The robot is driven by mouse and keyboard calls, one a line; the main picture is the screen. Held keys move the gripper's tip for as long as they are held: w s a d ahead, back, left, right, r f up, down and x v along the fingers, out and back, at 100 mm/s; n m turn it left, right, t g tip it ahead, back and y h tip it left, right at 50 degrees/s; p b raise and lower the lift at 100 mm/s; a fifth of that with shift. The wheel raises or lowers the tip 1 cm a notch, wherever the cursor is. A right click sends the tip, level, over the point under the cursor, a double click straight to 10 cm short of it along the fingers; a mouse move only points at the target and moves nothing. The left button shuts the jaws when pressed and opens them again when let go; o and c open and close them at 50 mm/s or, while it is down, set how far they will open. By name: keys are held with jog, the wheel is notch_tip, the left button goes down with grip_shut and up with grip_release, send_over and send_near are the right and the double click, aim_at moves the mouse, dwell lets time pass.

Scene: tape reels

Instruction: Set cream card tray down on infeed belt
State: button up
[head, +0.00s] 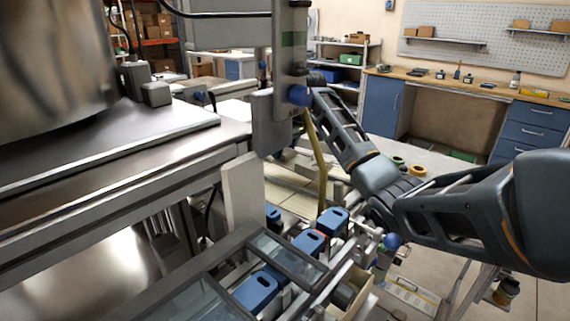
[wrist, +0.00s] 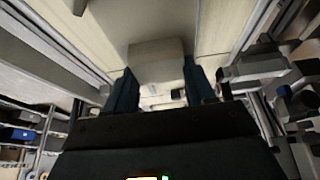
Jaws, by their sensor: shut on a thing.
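In the wrist view, my gripper (wrist: 160,72) has its two dark blue fingers on either side of a pale cream block-like piece, the cream card tray (wrist: 156,53). The fingers are shut on it, and its near end shows between them. Beyond it runs a long pale surface (wrist: 158,18) between metal rails; I cannot tell whether this is the infeed belt, nor whether the tray touches it. In the head view my arm reaches in from the right, and its end is hidden behind a grey machine column. The tray cannot be made out there.
The grey column (head: 290,60) with a blue knob stands close to my arm. Blue cases (head: 257,290) with handle slots sit in the machine at the bottom middle. A blue-drawered workbench (head: 530,125) stands far right.

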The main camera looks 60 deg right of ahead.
aim_at(285, 159)
jog(key=shift+f+b, duration=1.8)
jog(key=shift+f, duration=0.15)
jog(key=shift+f, duration=0.15)
jog(key=o, duration=1.2)
jog(key=shift+c, duration=0.2)
jog(key=v, duration=1.2)
jog(key=shift+b, duration=0.45)
jog(key=shift+s, duration=0.1)
